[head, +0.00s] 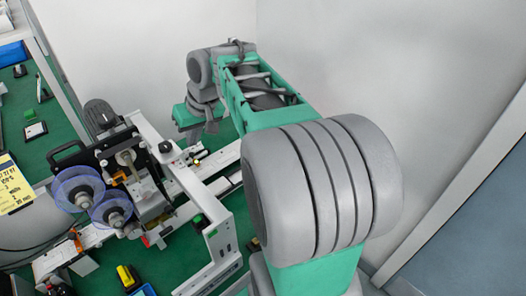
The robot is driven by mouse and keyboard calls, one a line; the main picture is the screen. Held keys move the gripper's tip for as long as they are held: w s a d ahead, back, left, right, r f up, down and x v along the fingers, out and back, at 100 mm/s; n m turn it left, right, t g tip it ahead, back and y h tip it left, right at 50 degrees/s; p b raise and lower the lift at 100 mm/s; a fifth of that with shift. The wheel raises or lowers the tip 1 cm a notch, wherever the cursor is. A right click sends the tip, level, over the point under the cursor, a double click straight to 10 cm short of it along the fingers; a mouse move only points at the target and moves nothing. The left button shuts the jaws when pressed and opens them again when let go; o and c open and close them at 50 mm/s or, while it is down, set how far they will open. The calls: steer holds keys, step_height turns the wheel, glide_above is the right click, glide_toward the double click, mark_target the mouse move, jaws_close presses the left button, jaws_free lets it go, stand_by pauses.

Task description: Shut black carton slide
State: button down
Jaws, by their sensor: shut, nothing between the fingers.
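A coding machine (130,180) with clear bluish reels (78,188), a black side plate and metal rails stands at the left centre. I cannot make out for sure which part is the black carton slide, or how far open it is. My green and grey arm (320,190) reaches from the lower right to the upper centre and bends down behind the machine. Its fingers cannot be made out; the arm's far end and the machine hide that spot.
A pale metal frame with an upright post (222,240) stands in front of the machine. A yellow label (14,186) is at the left edge. A yellow and black item (128,277) lies on the green surface below. White walls close off the back.

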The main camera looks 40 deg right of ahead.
steer(key=w+d+f+y, duration=0.1)
steer(key=w+d+f, duration=0.2)
steer(key=d, duration=0.7)
steer(key=w+d+f+y, duration=0.1)
steer(key=w+d+f, duration=0.15)
steer(key=d, duration=0.85)
steer(key=s+d+f+t+y, duration=0.1)
steer(key=s+d+f, duration=0.4)
steer(key=d, duration=0.2)
steer(key=s+d+f, duration=0.5)
steer(key=d, duration=0.2)
steer(key=w+a+f, duration=0.5)
steer(key=a+f, duration=0.2)
steer(key=f, duration=0.1)
steer(key=shift+w+a+m, duration=0.2)
steer(key=shift+w+m, duration=0.15)
steer(key=shift+m, duration=0.05)
steer(key=shift+f, duration=0.1)
